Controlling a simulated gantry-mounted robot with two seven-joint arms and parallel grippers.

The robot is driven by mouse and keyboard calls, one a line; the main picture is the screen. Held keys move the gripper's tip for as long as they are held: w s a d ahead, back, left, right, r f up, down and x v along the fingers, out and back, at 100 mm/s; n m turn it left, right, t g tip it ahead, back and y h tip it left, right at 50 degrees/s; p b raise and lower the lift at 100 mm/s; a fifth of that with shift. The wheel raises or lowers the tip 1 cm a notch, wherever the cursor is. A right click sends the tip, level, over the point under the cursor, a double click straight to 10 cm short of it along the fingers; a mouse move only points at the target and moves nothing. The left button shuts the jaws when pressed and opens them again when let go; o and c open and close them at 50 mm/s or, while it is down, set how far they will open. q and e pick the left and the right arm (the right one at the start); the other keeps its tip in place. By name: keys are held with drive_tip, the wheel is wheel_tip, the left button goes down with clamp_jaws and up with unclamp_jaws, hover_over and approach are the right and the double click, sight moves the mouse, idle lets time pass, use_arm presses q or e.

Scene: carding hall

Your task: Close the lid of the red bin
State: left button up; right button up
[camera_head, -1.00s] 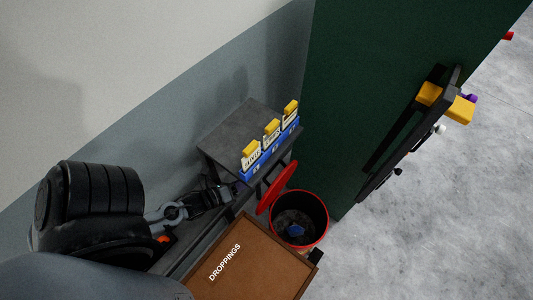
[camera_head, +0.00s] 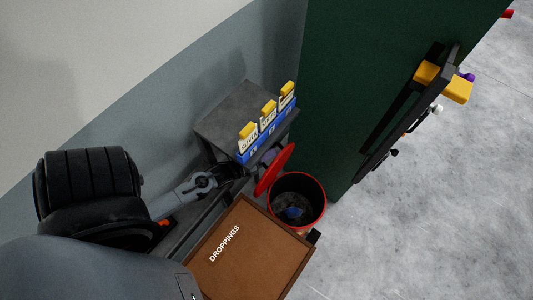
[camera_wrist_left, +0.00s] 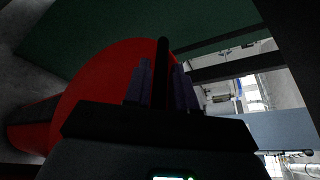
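The red bin (camera_head: 323,207) stands on the floor beside the green cabinet. Its mouth is uncovered, with dark contents and a blue thing inside. Its round red lid (camera_head: 276,170) stands steeply tilted at the bin's left rim. My left gripper (camera_head: 266,157) is behind the lid, on the side away from the mouth; its tips are partly hidden by the lid. In the left wrist view the purple finger pads (camera_wrist_left: 162,87) are apart, with a dark bar showing between them. The red lid (camera_wrist_left: 95,90) fills the left of that view; I cannot tell whether it is touched. My right gripper is not in view.
A grey side table (camera_head: 222,110) with several yellow-topped boxes in a blue rack (camera_head: 268,133) stands just behind my left gripper. A brown "DROPPINGS" box (camera_head: 265,260) is in front of the bin. The green cabinet (camera_head: 345,100) is close behind. Floor at right is clear.

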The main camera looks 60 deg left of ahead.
use_arm(q)
clamp_jaws()
drive_tip(key=shift+d, duration=0.1)
drive_tip(key=shift+w+d+r+p, duration=0.2)
drive_tip(key=shift+w+d+p, duration=0.1)
drive_tip(key=shift+d+p, duration=0.2)
drive_tip(key=w+d+f+m+p, duration=0.1)
drive_tip(key=w+d+f, duration=0.1)
drive_tip(key=d, duration=0.4)
drive_tip(key=w+d+f+m+g+y+p, duration=0.1)
drive_tip(key=w+d+f, duration=0.1)
drive_tip(key=d, duration=0.5)
drive_tip(key=shift+w+d, duration=0.15)
drive_tip(key=shift+w, duration=0.75)
